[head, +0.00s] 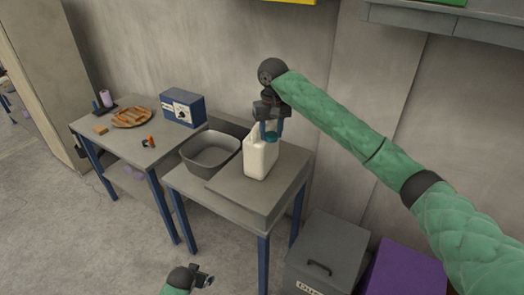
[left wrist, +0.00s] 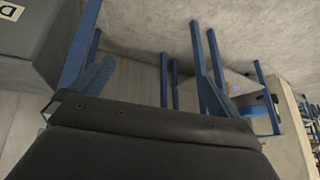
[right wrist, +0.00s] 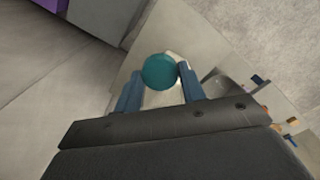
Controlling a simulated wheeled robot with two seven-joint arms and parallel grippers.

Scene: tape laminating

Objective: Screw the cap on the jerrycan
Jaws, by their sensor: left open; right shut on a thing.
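The white jerrycan (head: 261,158) stands upright on the grey table at the centre of the head view. The teal cap (head: 271,136) is at its top, and it shows as a round disc in the right wrist view (right wrist: 160,71). My right gripper (head: 270,128) reaches down from above and is shut on the cap, with a blue finger on either side. I cannot tell how far the cap is seated on the neck. My left gripper (head: 204,280) is low at the bottom of the head view, away from the table. It is open and empty in the left wrist view (left wrist: 150,85).
A grey basin (head: 211,150) sits left of the jerrycan. A second table (head: 125,150) on the left holds a blue box (head: 182,108), a brown plate (head: 132,117) and small items. A grey bin (head: 326,255) and a purple box (head: 405,270) stand at right.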

